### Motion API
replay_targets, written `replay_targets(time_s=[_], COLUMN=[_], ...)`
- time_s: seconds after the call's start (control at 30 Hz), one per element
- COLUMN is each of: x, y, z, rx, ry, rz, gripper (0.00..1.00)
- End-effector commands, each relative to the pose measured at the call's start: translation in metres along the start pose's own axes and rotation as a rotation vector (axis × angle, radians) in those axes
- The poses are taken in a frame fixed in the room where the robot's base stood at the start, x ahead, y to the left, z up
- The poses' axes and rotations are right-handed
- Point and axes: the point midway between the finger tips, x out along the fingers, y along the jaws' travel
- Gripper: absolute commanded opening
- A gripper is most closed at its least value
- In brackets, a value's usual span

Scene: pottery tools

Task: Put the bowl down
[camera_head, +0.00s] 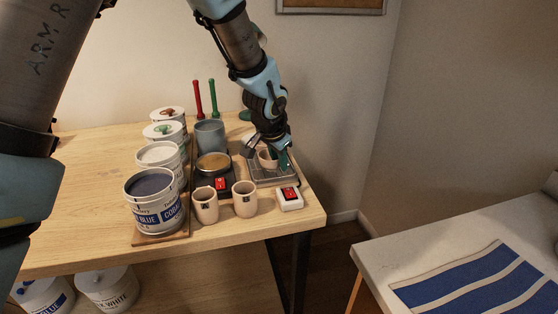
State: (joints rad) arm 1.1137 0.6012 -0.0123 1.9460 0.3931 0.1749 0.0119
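A small beige bowl (267,158) is at the grey tray-like plate (271,181) near the right end of the wooden table. I cannot tell whether it rests on the plate or is just above it. My gripper (267,156) points down over the bowl, with a dark finger part to its left and a teal part to its right. The fingers partly hide the bowl, and whether they touch it is unclear.
Two beige cups (205,205) (245,199) stand at the front edge, left of a white switch box (290,198). A dark device with a tan round top (213,165), a blue-grey pot (210,136) and several glaze tubs (154,203) stand left. Red and green tools (198,99) stand behind.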

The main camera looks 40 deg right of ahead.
Motion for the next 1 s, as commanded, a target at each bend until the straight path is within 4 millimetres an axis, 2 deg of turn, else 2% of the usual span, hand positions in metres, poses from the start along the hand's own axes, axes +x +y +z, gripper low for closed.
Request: replay_targets(time_s=[0.07, 0.3, 0.47, 1.0], x=[0.0, -0.001, -0.009, -0.107], y=[0.0, 0.0, -0.001, -0.001], z=[0.0, 0.0, -0.002, -0.002], rx=[0.0, 0.0, -0.001, -0.001], ry=[0.0, 0.0, 0.003, 0.003], rz=[0.0, 0.0, -0.001, -0.002], gripper=[0.38, 0.38, 0.38, 0.38])
